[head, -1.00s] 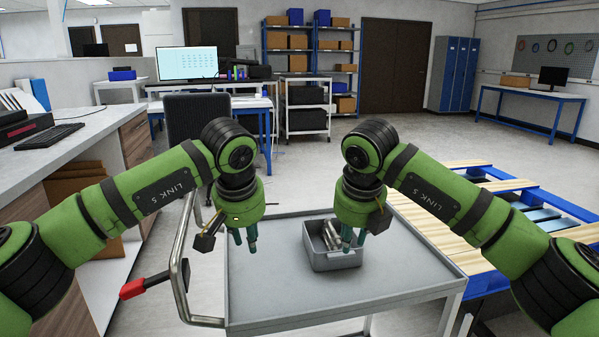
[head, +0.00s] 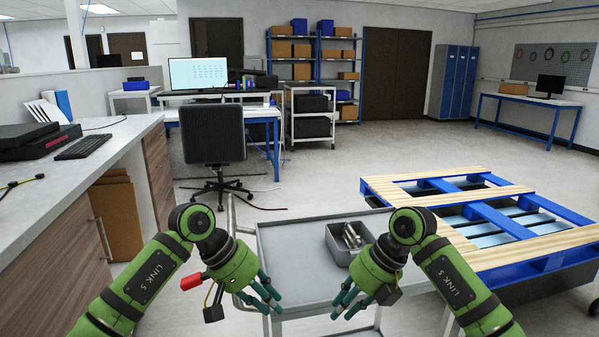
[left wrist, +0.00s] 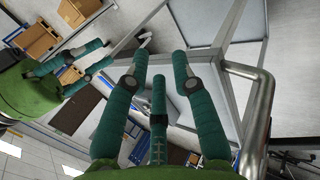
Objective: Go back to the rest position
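My left gripper (head: 266,294) is at the near left edge of the grey cart (head: 290,242), with its fingers apart and nothing between them. In the left wrist view its teal fingers (left wrist: 158,75) are spread and empty. My right gripper (head: 352,299) is at the cart's near right, its fingers apart and empty. Both grippers point inward, towards each other, with a gap between them. A grey bin (head: 343,254) holding metal cylindrical parts (head: 352,236) stands on the cart's far right, beyond my right gripper and apart from it.
A counter (head: 75,165) runs along the left. A blue and wood pallet (head: 480,215) stands at the right. An office chair (head: 213,140) is beyond the cart. Open floor lies behind.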

